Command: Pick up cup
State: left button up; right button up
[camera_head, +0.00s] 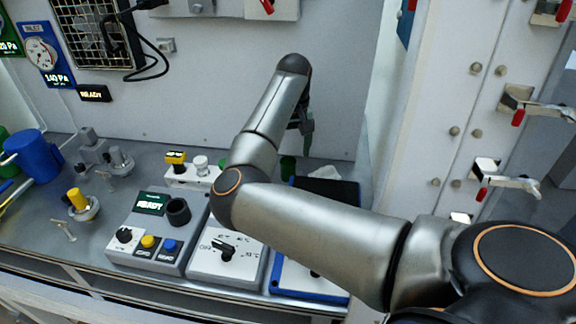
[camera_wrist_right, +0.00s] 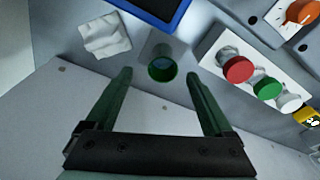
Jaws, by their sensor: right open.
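A small cup with a green rim (camera_wrist_right: 162,70) and a bluish inside shows in the right wrist view, between and beyond my fingertips. A green shape (camera_head: 288,166) behind my right arm in the head view seems to be the same cup, mostly hidden. My right gripper (camera_wrist_right: 156,76) is open and empty, with its green fingers either side of the cup in the picture. It is apart from the cup. In the head view my right gripper (camera_head: 307,145) hangs near the back wall, above the bench. My left gripper is not in view.
A crumpled white cloth (camera_wrist_right: 103,36) lies beside the cup, near a blue-edged dark tray (camera_wrist_right: 152,8). A white block with red, green and white caps (camera_wrist_right: 238,69) stands on the other side. A blue mug (camera_head: 34,156) and control boxes (camera_head: 165,232) stand at left.

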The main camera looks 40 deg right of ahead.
aim_at(288, 163)
jog(key=f, duration=0.3)
jog(key=w+f, duration=0.1)
jog(key=f, duration=0.1)
jog(key=shift+s, duration=0.1)
jog(key=shift+c, duration=0.2)
grip_shut()
dwell(0.4)
